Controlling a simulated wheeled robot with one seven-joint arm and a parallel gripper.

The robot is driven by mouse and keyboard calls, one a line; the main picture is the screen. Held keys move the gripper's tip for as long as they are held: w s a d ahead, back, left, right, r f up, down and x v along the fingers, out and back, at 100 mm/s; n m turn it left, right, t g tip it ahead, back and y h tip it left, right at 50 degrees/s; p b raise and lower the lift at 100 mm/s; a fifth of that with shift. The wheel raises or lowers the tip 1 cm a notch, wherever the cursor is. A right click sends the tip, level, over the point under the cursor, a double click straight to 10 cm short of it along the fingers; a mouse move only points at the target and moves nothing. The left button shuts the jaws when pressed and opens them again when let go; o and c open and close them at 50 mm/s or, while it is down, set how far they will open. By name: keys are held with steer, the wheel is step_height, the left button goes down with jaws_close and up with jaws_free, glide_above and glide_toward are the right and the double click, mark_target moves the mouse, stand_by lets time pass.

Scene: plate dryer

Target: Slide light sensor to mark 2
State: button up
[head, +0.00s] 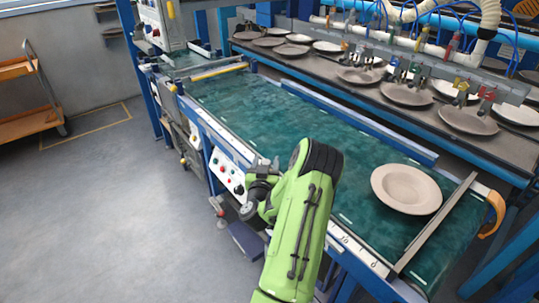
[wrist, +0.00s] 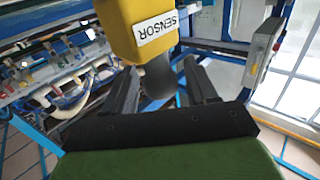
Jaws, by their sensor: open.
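The light sensor is a yellow block with a white "SENSOR" label (wrist: 138,30) at the top of the wrist view. A dark rounded part (wrist: 157,80) hangs below it. My gripper (wrist: 161,84) is open, with its two dark fingers on either side of that dark part; I cannot tell whether they touch it. In the head view my green arm reaches down at the front edge of the green belt, and I cannot make out the sensor there. A pale ruler strip with numbers (head: 358,247) runs along the belt's front edge, partly hidden by my arm. I cannot pick out mark 2.
A beige plate (head: 406,189) lies on the right of the green belt (head: 290,115). A control panel with buttons (head: 226,172) is on the machine's front, left of my arm. Several plates rest on the rack behind. The floor at left is clear, with an orange cart (head: 28,95).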

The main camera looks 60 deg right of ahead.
steer(key=shift+a+r, duration=0.1)
jaws_close()
stand_by(0.3)
